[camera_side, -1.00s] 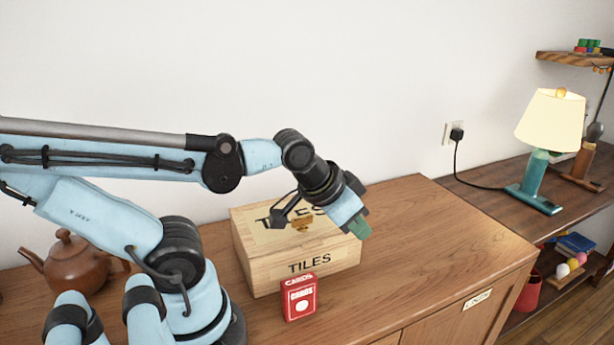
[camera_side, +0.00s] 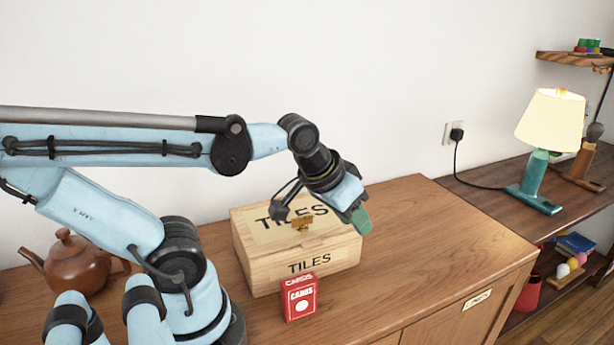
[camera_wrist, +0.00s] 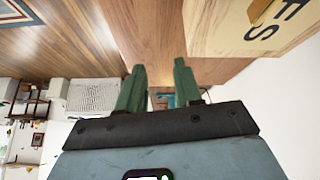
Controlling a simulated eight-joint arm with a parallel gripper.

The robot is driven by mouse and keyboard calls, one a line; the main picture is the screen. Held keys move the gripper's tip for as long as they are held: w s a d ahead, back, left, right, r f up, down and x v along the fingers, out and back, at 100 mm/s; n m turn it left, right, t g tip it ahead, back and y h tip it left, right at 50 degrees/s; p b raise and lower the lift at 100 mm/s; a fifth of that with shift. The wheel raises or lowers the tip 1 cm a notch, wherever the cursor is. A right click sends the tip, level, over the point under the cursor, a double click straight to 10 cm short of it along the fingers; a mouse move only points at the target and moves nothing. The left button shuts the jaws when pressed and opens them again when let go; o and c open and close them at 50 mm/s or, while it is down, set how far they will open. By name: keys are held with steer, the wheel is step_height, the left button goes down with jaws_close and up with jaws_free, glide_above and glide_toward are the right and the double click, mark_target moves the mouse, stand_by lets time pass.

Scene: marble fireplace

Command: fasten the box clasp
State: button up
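The wooden box (camera_side: 262,266), lettered TILES on its lid and front, stands closed on the cabinet top. A brass clasp (camera_side: 302,223) shows on top of the box near its front edge; how its parts sit is too small to tell. In the wrist view a corner of the box (camera_wrist: 222,38) is at upper right, with part of the brass piece (camera_wrist: 262,10) at the picture's top edge. My gripper (camera_wrist: 160,68) has two green fingers spread apart with nothing between them. In the side view my gripper (camera_side: 358,222) hangs above the box's right end.
A red card pack (camera_side: 299,298) stands just in front of the box. A brown teapot (camera_side: 75,263) is at left behind my arm. The cabinet top (camera_side: 430,235) is clear to the right. A lamp (camera_side: 550,125) stands farther right.

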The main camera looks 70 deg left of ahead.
steer(key=o, duration=0.7)
steer(key=a+r+n+g, duration=0.1)
steer(key=a+n, duration=0.1)
steer(key=n, duration=0.1)
steer(key=s+a+r+n+g, duration=0.1)
steer(key=a+r+n, duration=0.1)
steer(key=n, duration=0.1)
steer(key=s+a+r+n+g, duration=0.1)
steer(key=r+n, duration=0.1)
steer(key=shift+s+a+n, duration=0.15)
steer(key=shift+a+n, duration=0.25)
step_height(320, 180, up, 4)
steer(key=n+g, duration=0.3)
steer(key=n, duration=0.4)
glide_above(302, 216)
step_height(302, 216, down, 12)
steer(key=shift+r, duration=0.2)
steer(key=c, duration=1.1)
